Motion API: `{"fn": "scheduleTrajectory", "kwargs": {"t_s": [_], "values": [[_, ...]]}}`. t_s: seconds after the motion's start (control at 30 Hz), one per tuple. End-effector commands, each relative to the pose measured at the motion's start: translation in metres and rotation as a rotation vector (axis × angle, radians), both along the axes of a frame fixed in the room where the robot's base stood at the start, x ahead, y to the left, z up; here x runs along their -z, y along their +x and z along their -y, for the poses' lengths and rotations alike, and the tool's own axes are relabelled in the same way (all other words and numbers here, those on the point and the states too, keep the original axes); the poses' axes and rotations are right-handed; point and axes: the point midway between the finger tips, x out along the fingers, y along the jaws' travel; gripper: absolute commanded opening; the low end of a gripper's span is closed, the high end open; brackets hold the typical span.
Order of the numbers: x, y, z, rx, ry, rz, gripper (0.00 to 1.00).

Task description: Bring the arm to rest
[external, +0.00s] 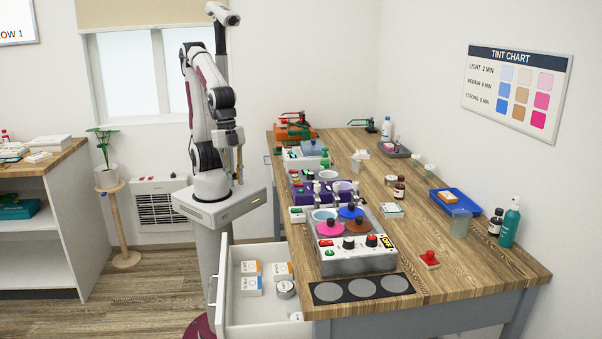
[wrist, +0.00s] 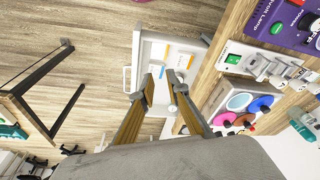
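My arm stands folded and upright on its column, left of the wooden workbench (external: 440,250). My gripper (external: 238,180) hangs from it, pointing down, beside the bench's left side and clear of everything. In the wrist view my gripper (wrist: 163,84) shows two tan fingers with dark tips, spread apart with nothing between them. Below and beyond the tips lies the open white drawer (wrist: 137,48). It also shows in the external view (external: 262,331), pulled out from the bench, with small boxes (external: 251,285) and a round tin (external: 286,289) inside.
A white control unit (external: 345,260) with pink, blue and brown discs stands on the bench, with a purple unit (external: 300,192) behind it. A blue tray (external: 470,212), bottles and a red stamp (external: 429,258) lie right. A plant stand (external: 119,225) and shelf (external: 35,230) stand left.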

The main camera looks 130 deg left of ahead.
Motion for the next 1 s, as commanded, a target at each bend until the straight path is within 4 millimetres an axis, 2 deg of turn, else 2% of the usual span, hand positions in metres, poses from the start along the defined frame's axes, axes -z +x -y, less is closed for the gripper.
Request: {"fn": "scheduleTrajectory", "kwargs": {"t_s": [0.2,0.7,1.0], "values": [[-0.015,-0.011,-0.029,-0.100,-0.036,0.067,0.15],[-0.051,-0.030,-0.085,-0.335,-0.085,0.261,0.15],[-0.057,-0.031,-0.097,-0.387,-0.082,0.289,0.15]]}}
